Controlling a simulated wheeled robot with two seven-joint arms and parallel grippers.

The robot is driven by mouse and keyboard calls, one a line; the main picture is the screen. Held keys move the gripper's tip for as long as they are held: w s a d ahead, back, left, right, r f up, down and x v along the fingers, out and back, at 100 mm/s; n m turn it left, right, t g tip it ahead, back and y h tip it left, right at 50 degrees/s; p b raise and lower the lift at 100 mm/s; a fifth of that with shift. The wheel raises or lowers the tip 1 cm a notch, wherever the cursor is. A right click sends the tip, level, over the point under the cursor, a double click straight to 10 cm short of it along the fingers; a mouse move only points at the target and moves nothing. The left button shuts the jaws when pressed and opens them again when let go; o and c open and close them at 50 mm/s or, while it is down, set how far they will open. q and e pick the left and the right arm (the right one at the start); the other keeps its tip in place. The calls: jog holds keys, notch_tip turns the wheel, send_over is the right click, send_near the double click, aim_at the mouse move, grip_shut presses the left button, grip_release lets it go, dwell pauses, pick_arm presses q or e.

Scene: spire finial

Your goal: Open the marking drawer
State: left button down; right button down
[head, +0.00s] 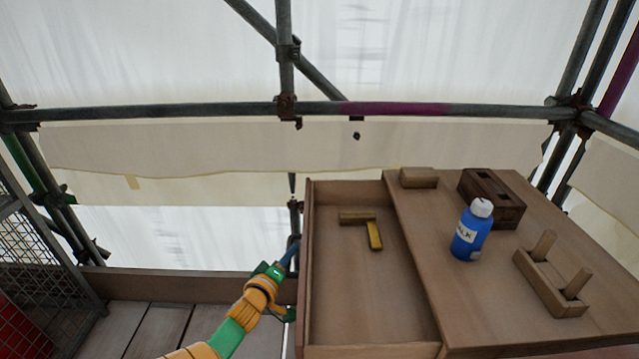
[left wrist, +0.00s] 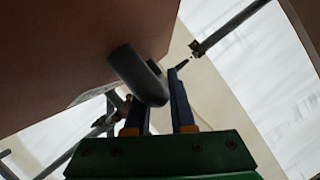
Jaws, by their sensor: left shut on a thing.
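The drawer (head: 360,310) is wooden and stands pulled out to the left from under the wooden bench top (head: 480,300). Its inside shows, with a small wooden block and a yellow piece (head: 375,236) near its back. My left gripper (head: 291,252) is at the outer face of the drawer's left front panel. In the left wrist view my left gripper (left wrist: 160,92) has its blue fingers shut on a grey curved handle (left wrist: 138,75) on the brown drawer panel (left wrist: 60,60). The handle is hidden in the head view. My right gripper is not in view.
On the bench top stand a blue chalk bottle (head: 470,232), a dark slotted wooden block (head: 492,197), a small wooden block (head: 418,177) and a pegged wooden holder (head: 550,282). Scaffold tubes (head: 220,110) run behind. A mesh panel (head: 40,270) stands at left.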

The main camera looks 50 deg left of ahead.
pick_arm(q)
jog(key=s+a, duration=0.6)
jog(key=s, duration=0.1)
dwell(0.3)
jog(key=c, duration=0.8)
grip_release()
jog(key=shift+o, duration=0.2)
jog(key=p+v, duration=0.2)
jog(key=v, duration=0.5)
